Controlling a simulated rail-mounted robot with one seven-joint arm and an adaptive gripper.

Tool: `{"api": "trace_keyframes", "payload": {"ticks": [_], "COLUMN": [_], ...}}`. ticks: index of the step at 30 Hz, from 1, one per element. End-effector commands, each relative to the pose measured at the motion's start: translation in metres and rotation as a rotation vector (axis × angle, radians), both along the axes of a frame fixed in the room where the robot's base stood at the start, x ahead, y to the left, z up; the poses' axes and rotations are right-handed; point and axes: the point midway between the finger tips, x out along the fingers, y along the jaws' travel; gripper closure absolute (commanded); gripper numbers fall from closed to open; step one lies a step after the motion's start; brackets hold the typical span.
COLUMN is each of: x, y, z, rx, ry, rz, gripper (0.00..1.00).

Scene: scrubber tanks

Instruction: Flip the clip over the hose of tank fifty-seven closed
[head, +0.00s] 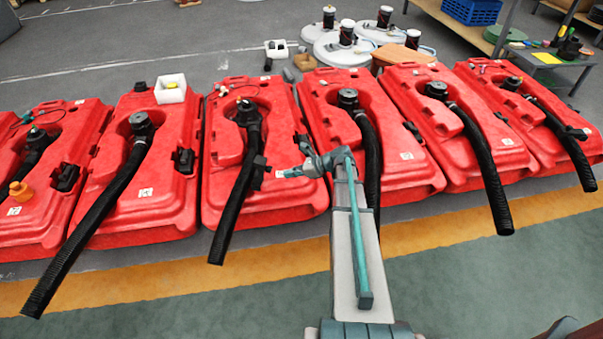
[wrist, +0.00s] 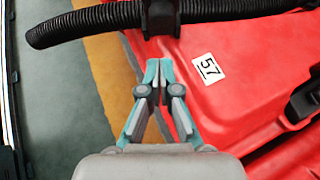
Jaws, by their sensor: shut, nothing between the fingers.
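Tank fifty-seven (head: 287,128) is a red tank near the middle of the head view; its "57" label (wrist: 208,69) is readable in the wrist view. Its black ribbed hose (head: 235,197) runs down the front and over the edge, and crosses the top of the wrist view (wrist: 95,18). A black clip (head: 259,172) sits at the hose; in the wrist view the clip (wrist: 160,15) lies across it, partly cut off. I cannot tell whether it is fully closed. My gripper (wrist: 158,64) is shut and empty, its tips just short of the clip and hose. It also shows in the head view (head: 284,173).
Similar red tanks with black hoses stand close on both sides, including one on the right (head: 405,160) beside my arm. A black handle (wrist: 304,103) is at the right in the wrist view. Open floor with a yellow stripe (head: 180,272) lies in front.

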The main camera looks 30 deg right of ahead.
Motion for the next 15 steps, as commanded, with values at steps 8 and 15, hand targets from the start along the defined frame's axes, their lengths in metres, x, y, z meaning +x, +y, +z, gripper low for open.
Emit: {"api": "trace_keyframes", "payload": {"ticks": [8,15], "x": [0.025,0.030], "y": [0.025,0.030], "z": [0.003,0.007], "rx": [0.000,0.001], "ry": [0.000,0.001], "rz": [0.001,-0.001], "gripper": [1.00,1.00]}}
